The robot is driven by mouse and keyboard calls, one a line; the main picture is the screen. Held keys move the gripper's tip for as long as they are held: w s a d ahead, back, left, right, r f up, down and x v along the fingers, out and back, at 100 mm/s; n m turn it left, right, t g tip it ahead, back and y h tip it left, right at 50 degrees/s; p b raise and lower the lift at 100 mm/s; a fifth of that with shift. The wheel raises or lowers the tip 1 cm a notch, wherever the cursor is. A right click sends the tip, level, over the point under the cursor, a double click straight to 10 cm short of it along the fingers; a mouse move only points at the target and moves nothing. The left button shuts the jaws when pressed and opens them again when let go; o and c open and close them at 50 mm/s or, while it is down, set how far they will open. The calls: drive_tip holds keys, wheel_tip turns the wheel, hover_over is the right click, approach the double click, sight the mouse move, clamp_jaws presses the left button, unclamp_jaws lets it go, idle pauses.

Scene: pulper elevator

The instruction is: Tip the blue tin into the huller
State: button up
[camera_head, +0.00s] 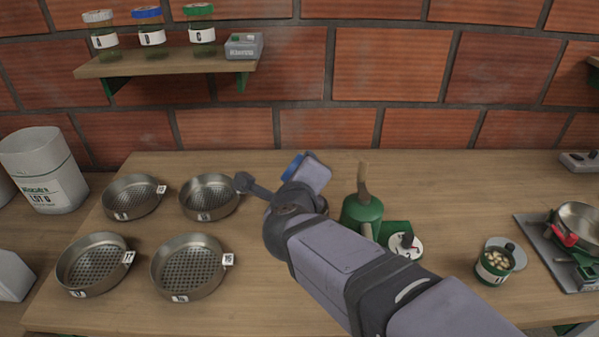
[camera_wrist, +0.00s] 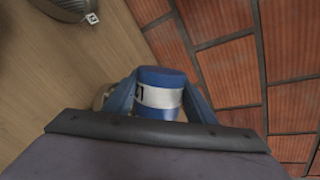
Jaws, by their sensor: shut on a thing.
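The blue tin (camera_wrist: 160,92), with a white label band, sits between the fingers of my gripper (camera_wrist: 158,98) in the wrist view. In the head view a bit of the blue tin (camera_head: 292,167) shows at the left of my gripper (camera_head: 306,172), above the back of the bench. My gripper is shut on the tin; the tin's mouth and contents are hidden. A green machine (camera_head: 361,212) with a brown upright handle, seemingly the huller, stands to the right of my gripper, partly behind my arm. A white dial (camera_head: 404,245) sits beside it.
Several round sieves (camera_head: 190,267) stand on the bench at left. A green tin with pale beans (camera_head: 494,264) and a grey tray with a pan (camera_head: 579,222) are at right. A shelf (camera_head: 170,62) with jars hangs on the brick wall at upper left.

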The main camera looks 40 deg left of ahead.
sight(296, 160)
drive_tip(key=shift+r, duration=0.1)
drive_tip(key=shift+r+p, duration=0.3)
drive_tip(key=shift+p, duration=0.85)
drive_tip(key=n+h+p, duration=0.1)
drive_tip(key=p, duration=0.3)
drive_tip(key=shift+r, duration=0.25)
drive_tip(key=h+p, duration=0.1)
drive_tip(key=p, duration=0.4)
drive_tip(key=shift+a+r+n, duration=0.15)
drive_tip(key=shift+r+n, duration=0.2)
drive_tip(key=shift+n, duration=0.05)
drive_tip(key=r+n+h+p, duration=0.1)
drive_tip(key=n+h+p, duration=0.1)
drive_tip(key=p, duration=0.9)
drive_tip(key=shift+r+t+p, duration=0.1)
drive_tip(key=shift+t+p, duration=0.2)
drive_tip(key=shift+p, duration=0.1)
drive_tip(key=shift+f+p, duration=0.2)
drive_tip(key=shift+p, duration=0.2)
